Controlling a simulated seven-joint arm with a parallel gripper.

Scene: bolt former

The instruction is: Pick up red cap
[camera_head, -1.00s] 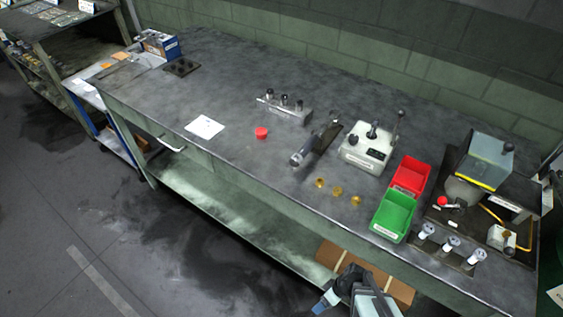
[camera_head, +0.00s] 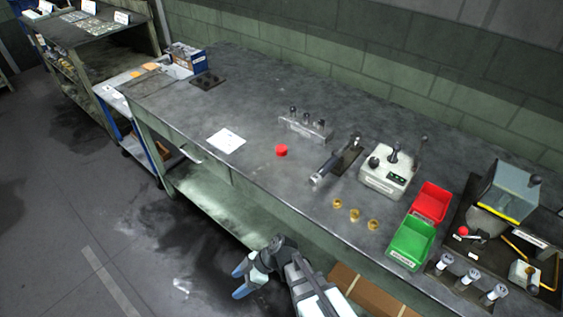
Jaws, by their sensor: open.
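The red cap (camera_head: 281,151) sits on the grey workbench (camera_head: 240,95), between a white paper sheet and a dark cylindrical tool. Nothing touches it. My gripper (camera_head: 240,281) is at the bottom of the view, in front of the bench edge, with blue fingertips spread apart and pointing left. It is empty. It is well below the cap in the picture and apart from it.
Near the cap are a white sheet (camera_head: 226,141), a metal holder with pegs (camera_head: 305,127) and the dark tool (camera_head: 335,163). Further right are brass pieces (camera_head: 354,214), a control box (camera_head: 388,171), a red bin (camera_head: 431,202) and a green bin (camera_head: 411,243).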

